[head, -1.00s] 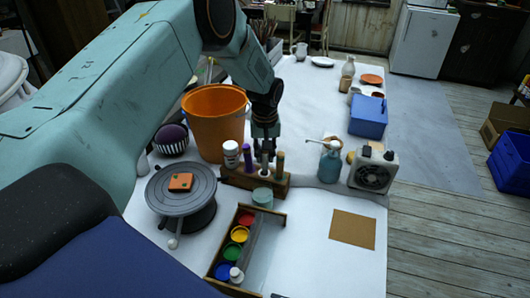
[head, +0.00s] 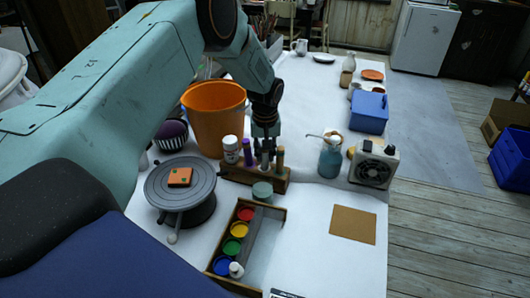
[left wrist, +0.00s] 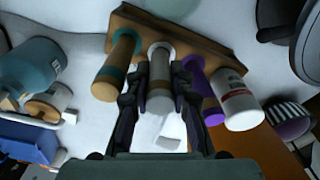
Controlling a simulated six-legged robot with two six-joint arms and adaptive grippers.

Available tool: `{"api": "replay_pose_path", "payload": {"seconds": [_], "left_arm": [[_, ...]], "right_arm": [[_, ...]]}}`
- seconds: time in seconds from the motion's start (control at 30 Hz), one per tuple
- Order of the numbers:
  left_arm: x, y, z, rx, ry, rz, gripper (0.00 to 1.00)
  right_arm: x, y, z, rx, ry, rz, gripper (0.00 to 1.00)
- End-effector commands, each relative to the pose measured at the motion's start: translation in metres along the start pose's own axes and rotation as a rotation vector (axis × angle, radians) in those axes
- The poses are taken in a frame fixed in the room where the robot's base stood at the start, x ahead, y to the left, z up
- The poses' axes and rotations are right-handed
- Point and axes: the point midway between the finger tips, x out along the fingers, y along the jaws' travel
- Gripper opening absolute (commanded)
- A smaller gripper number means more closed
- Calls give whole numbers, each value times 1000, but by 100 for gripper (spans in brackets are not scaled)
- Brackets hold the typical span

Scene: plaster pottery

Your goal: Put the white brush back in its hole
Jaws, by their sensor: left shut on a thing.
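The white brush (left wrist: 160,72) stands at the wooden rack (left wrist: 208,42), between the green-and-tan handle and the purple one in the left wrist view. My left gripper (left wrist: 160,95) is shut on it, one finger on each side. In the head view my left gripper (head: 265,140) is above the rack (head: 240,174), and the brush (head: 265,158) shows below the fingers. Its lower end meets the rack, but the hole is hidden, so I cannot tell how deep it sits. My right gripper is not in view.
A white bottle (head: 230,149) and purple handle (head: 247,152) stand left of the brush, a green-and-tan handle (head: 280,158) right. The orange bucket (head: 215,120) is behind. A blue-green jar (head: 330,160) is at right, a paint tray (head: 272,240) in front.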

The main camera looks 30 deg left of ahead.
Motion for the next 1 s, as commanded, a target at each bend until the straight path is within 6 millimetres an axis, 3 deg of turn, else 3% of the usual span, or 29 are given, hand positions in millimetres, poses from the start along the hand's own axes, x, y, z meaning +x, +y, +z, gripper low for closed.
{"api": "replay_pose_path", "payload": {"seconds": [0.17,0.2,0.5,0.8,1.0], "left_arm": [[3,0,0,0,0,0,0],[3,0,0,0,0,0,23],[2,0,0,0,0,0,48],[0,0,0,0,1,1,48],[-26,1,-1,-1,3,3,48]], "right_arm": [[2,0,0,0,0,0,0],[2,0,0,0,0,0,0],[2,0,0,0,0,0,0],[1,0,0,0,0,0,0],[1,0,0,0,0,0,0]]}}
